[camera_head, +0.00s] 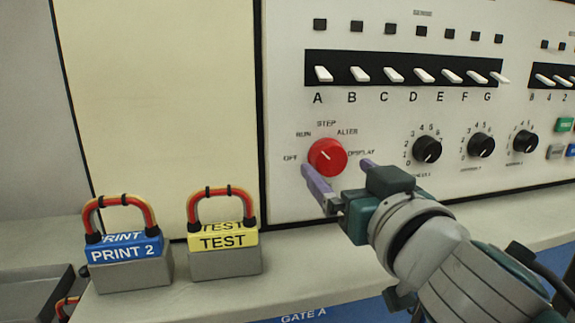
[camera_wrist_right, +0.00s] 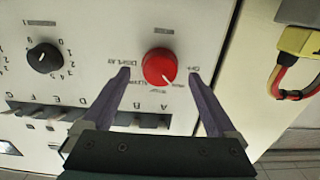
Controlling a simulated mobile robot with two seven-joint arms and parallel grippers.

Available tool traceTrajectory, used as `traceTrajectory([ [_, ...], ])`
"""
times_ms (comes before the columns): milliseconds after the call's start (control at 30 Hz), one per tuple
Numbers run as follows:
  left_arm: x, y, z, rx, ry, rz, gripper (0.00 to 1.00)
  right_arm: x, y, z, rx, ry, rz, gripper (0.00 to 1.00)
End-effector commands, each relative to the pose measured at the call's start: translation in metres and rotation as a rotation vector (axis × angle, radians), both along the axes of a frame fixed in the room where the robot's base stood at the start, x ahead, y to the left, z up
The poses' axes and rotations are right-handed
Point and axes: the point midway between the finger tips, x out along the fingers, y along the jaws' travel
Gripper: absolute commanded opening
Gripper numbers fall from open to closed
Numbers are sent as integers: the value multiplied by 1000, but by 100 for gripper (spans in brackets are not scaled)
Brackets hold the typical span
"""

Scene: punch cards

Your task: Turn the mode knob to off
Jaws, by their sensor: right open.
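The red mode knob (camera_head: 327,155) is on the white panel, with OFF, RUN, STEP, ALTER and DISPLAY printed around it. Its pale pointer line slants to the upper left, towards RUN. My right gripper (camera_head: 336,167) is open, its two purple fingers at the knob's lower left and lower right. In the right wrist view, the knob (camera_wrist_right: 159,67) lies between the tips of my right gripper (camera_wrist_right: 160,75), with a gap on each side. No touch is visible; the remaining depth is hard to tell. My left gripper is not in view.
Black dials (camera_head: 427,149) stand right of the red knob. A row of white lever switches (camera_head: 394,74) runs above. The cream panel (camera_head: 160,100) left of the knob is bare.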

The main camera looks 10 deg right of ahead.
Motion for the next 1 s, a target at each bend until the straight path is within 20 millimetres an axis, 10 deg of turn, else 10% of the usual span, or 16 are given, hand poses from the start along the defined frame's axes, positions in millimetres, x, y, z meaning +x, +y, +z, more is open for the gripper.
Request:
traceTrajectory([
  [533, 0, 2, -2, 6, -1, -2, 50, 24, 1, 0, 1, 0, 0, 92],
  [1000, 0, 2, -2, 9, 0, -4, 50, 24, 1, 0, 1, 0, 0, 39],
])
